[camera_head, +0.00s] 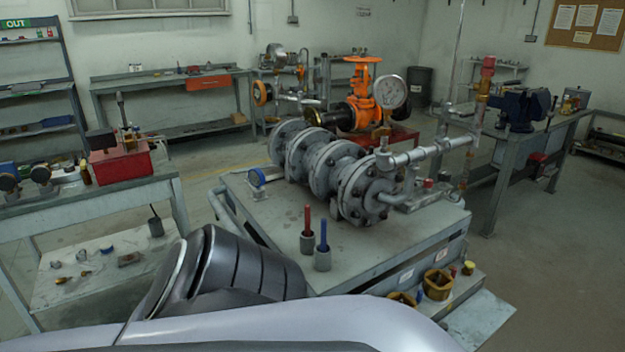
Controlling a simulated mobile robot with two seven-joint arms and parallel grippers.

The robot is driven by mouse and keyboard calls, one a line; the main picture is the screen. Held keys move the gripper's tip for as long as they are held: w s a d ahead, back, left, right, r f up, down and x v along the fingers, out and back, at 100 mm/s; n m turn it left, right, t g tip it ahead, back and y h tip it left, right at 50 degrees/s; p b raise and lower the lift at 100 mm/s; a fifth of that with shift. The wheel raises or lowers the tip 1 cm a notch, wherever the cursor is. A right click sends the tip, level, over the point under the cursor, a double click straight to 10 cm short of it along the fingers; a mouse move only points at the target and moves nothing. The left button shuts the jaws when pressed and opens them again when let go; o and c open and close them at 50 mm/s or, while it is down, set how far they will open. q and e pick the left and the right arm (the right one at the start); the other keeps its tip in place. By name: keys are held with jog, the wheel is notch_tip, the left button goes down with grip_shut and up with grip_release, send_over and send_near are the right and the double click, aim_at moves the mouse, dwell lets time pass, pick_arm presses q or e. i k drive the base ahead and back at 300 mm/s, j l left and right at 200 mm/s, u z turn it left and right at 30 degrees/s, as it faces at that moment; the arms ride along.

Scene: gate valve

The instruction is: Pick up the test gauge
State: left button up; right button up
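Several gauges are in view, and I cannot tell which one is the test gauge. A large white-faced gauge (391,91) stands upright by the orange valve (361,97). A small blue-rimmed gauge (257,178) stands on the near cart's top, at its left side. A dark round gauge-like thing (41,175) and another one (9,183) stand on the left bench; their faces are not readable. My own grey arm and body parts fill the bottom of the view. Neither gripper shows.
The cart (265,226) carries a grey flanged pipe assembly (335,170) and red- and blue-handled tools in cups (307,241). The left bench (90,203) holds a red box (121,163). A right bench (510,139) carries a blue vise (522,108). Floor is clear at right.

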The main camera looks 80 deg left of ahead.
aim_at(257, 177)
jog(key=k+j+z, duration=0.1)
jog(key=z, duration=0.25)
jog(key=k+z, duration=0.15)
jog(key=z, duration=0.2)
jog(key=k+z, duration=0.15)
jog(key=z, duration=0.2)
jog(key=k+j+z, duration=0.15)
jog(key=k+z, duration=0.55)
jog(key=k+j+u, duration=0.1)
jog(key=k, duration=0.25)
jog(key=k+j, duration=0.15)
jog(key=k, duration=0.15)
jog(key=k+j+u, duration=1.05)
jog(key=i+l, duration=0.05)
